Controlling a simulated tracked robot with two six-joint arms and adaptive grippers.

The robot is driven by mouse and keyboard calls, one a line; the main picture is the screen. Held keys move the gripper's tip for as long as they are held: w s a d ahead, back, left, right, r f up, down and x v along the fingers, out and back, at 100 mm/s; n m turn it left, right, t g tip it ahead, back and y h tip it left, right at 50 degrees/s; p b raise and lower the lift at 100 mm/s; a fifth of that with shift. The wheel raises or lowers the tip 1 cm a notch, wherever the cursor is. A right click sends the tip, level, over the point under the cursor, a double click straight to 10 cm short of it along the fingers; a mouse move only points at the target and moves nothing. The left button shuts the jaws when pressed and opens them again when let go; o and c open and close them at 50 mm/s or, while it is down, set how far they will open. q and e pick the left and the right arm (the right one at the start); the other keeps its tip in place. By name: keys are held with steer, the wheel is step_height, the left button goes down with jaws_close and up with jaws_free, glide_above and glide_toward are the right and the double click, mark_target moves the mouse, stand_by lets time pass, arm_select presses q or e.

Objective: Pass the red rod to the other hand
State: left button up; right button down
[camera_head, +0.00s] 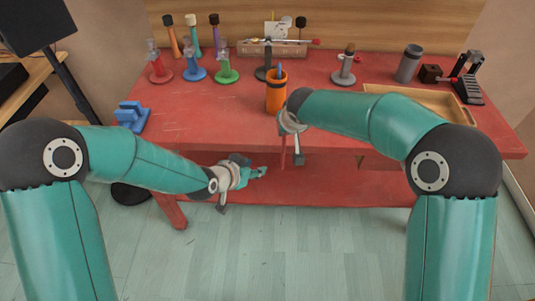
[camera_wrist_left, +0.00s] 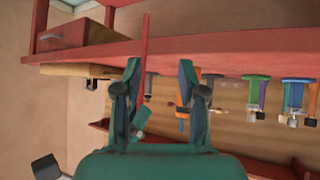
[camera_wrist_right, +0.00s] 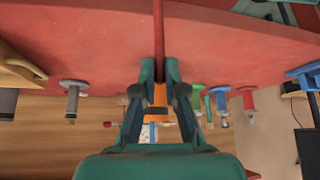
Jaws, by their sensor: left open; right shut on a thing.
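The red rod (camera_head: 283,152) hangs roughly upright in the head view, in front of the table's front edge. My right gripper (camera_wrist_right: 160,68) is shut on it, and the rod (camera_wrist_right: 158,30) stretches out ahead between its fingertips. My left gripper (camera_head: 262,172) is open and empty, low in front of the table and just left of the rod. In the left wrist view, the rod (camera_wrist_left: 146,50) shows in the gap between the open fingers (camera_wrist_left: 159,70). In the head view a small gap seems to separate these fingertips from the rod.
The red table (camera_head: 200,115) is close behind both grippers. An orange cup (camera_head: 276,95) stands near its front edge. A blue block-like thing (camera_head: 131,116) is at the left edge, a wooden tray (camera_head: 440,98) at the right. Several coloured stands line the back. The floor in front is clear.

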arm_select(q)
steer(key=m, duration=0.1)
glide_toward(283, 150)
steer(key=shift+t+h, duration=0.3)
steer(key=shift+h, duration=0.2)
steer(key=x, duration=1)
steer(key=shift+s+d, duration=0.1)
steer(key=shift+d, duration=0.15)
jaws_close()
arm_select(e)
steer(key=c, duration=1.1)
jaws_free()
steer(key=shift+c, duration=0.2)
